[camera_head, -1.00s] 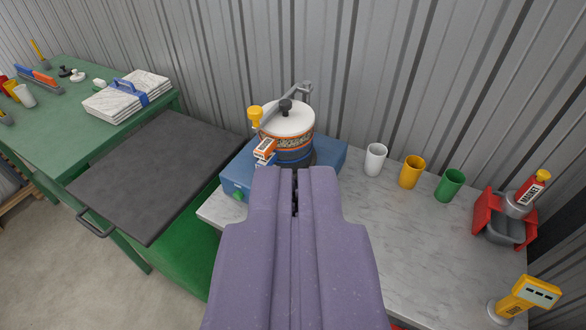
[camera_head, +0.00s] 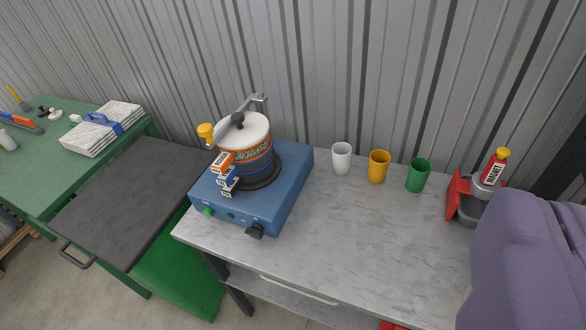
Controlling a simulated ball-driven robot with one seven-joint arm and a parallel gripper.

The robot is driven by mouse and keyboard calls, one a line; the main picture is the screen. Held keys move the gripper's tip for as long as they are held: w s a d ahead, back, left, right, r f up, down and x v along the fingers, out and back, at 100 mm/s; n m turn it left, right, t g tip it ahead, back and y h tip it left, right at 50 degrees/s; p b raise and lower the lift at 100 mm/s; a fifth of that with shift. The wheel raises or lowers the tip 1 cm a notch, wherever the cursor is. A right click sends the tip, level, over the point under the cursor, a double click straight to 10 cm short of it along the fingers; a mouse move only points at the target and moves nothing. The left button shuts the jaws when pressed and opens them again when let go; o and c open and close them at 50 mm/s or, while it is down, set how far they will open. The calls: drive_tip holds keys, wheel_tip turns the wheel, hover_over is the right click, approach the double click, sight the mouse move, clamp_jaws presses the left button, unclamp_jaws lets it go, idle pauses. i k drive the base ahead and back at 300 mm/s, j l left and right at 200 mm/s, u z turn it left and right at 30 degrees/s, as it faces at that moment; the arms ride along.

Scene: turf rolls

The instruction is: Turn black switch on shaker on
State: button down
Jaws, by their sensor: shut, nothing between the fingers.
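The shaker has a blue box base (camera_head: 290,195) on the marble-topped table. A round pot-like drum (camera_head: 245,145) with a white lid stands on it, under a grey clamp arm. The black switch (camera_head: 255,231) is on the front face of the base, near its right corner, and nothing covers it. I cannot tell its setting. A green knob (camera_head: 208,211) is at the left of that face. My purple gripper (camera_head: 530,240) is at the right edge, partly cut off, shut and empty. It is well to the right of the shaker and touches nothing that I can see.
White (camera_head: 341,158), yellow (camera_head: 378,166) and green (camera_head: 417,175) cups stand along the back of the table. A red-and-grey holder (camera_head: 468,200) with a red bottle is near my gripper. The middle tabletop is clear. A dark flat cart (camera_head: 130,200) stands left.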

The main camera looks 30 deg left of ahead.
sight(255, 231)
drive_tip(key=j+z, duration=0.2)
drive_tip(key=j, duration=0.3)
drive_tip(key=k+j+z, duration=0.2)
drive_tip(key=j, duration=0.25)
drive_tip(key=j+z, duration=0.2)
drive_tip(key=j, duration=0.3)
drive_tip(key=k+j+z, duration=0.25)
drive_tip(key=j, duration=0.2)
drive_tip(key=k+j, duration=0.1)
drive_tip(key=j, duration=0.3)
drive_tip(key=k+j, duration=0.15)
drive_tip(key=j, duration=0.2)
drive_tip(key=k+j, duration=0.1)
drive_tip(key=j, duration=0.3)
drive_tip(key=k+j, duration=0.15)
drive_tip(key=j, duration=0.25)
drive_tip(key=k+j, duration=0.1)
drive_tip(key=j, duration=0.25)
drive_tip(key=k+j+z, duration=0.1)
drive_tip(key=j, duration=0.3)
